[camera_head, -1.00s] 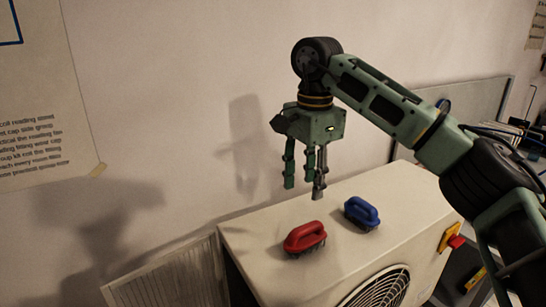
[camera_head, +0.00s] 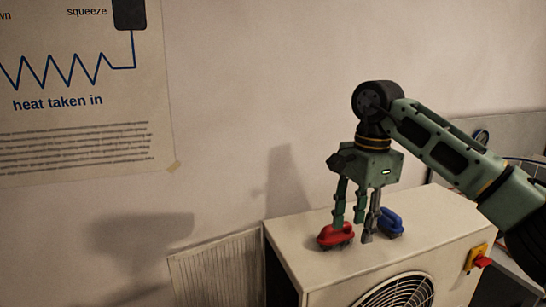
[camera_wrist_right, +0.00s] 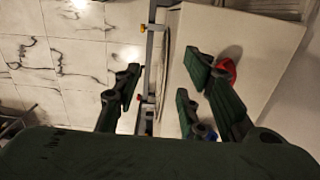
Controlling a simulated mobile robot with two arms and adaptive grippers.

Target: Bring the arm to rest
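My right gripper (camera_head: 355,228) is open and empty, fingers pointing down above the top of the pale fan unit (camera_head: 308,262). In the head view its fingers overlap the red brush (camera_head: 335,237) and the blue brush (camera_head: 390,223), hiding part of each. Both brushes rest on the unit's top. In the right wrist view the fingers of the gripper (camera_wrist_right: 160,92) stand well apart with nothing between them. The red brush (camera_wrist_right: 228,70) shows partly behind a finger there. Only a bit of blue shows low by the fingers. My left gripper is not in view.
The unit has a round fan grille (camera_head: 400,293) in front and a red knob on a yellow plate (camera_head: 478,260) at its right. A finned panel (camera_head: 215,272) stands at its left. The wall with a poster (camera_head: 75,95) is behind. Marble-like floor tiles (camera_wrist_right: 75,60) show below.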

